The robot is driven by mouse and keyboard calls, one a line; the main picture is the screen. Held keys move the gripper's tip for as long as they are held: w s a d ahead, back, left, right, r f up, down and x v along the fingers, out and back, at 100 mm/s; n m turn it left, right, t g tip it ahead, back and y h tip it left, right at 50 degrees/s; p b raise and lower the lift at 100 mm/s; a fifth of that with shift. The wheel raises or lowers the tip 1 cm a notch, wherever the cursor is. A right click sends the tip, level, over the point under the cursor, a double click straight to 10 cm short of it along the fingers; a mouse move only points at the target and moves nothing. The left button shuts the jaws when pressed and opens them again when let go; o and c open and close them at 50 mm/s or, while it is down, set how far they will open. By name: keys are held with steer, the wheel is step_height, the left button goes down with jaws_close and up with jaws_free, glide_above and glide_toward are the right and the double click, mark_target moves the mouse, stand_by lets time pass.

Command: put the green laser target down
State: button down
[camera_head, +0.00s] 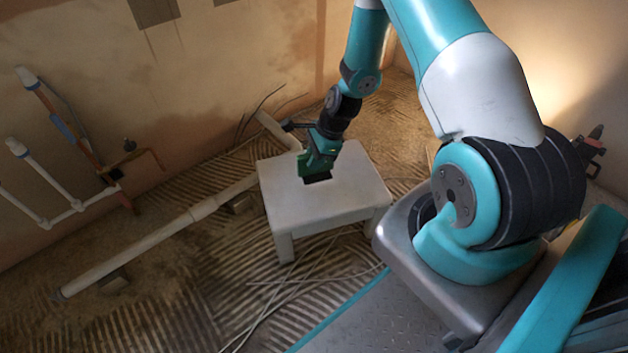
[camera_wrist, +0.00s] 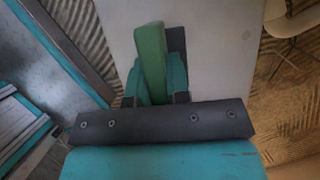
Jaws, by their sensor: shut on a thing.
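The green laser target (camera_wrist: 151,60) is a narrow green plate between the fingers of my gripper (camera_wrist: 160,85) in the wrist view. My gripper is shut on it. In the head view my gripper (camera_head: 318,165) points down over the top of a small white table (camera_head: 345,195). A dark patch lies right under it on the table top. I cannot tell whether the target touches the table. The white table top (camera_wrist: 215,50) also fills the middle of the wrist view. My gripper hides the lower part of the target.
A long pale pipe (camera_head: 150,240) runs along the floor left of the table. Loose cables (camera_head: 270,300) lie in front of it. Wall pipes (camera_head: 75,205) stand at the left. The table top around my gripper is bare.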

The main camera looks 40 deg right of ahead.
mark_target(314, 174)
steer(key=shift+f+b, duration=1.1)
steer(key=shift+f, duration=2)
steer(key=shift+f, duration=0.1)
steer(key=c, duration=1.1)
jaws_free()
